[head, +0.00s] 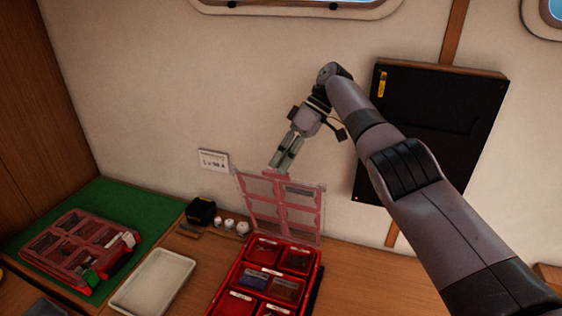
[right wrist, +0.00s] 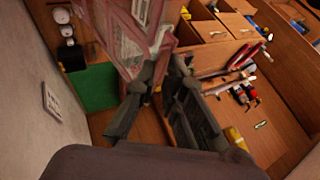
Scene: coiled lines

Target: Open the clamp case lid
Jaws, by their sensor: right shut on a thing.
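A red compartment case (head: 309,287) stands on the wooden worktop at the bottom centre of the head view, with small parts and labels in its compartments. Its clear, red-framed lid (head: 281,204) stands up nearly vertical at the far edge, raised off the compartments. My right gripper (head: 278,166) is shut on the lid's upper edge. In the right wrist view the fingers (right wrist: 160,72) close on the lid (right wrist: 122,38), partly blurred. My left gripper is not in view.
A second red case (head: 75,243), lid down, lies on a green mat (head: 150,205) at the left. A white tray (head: 153,283) lies between the cases. A black tape measure (head: 201,211) and small white round items (head: 229,225) sit near the wall. A black panel (head: 430,125) hangs at the right.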

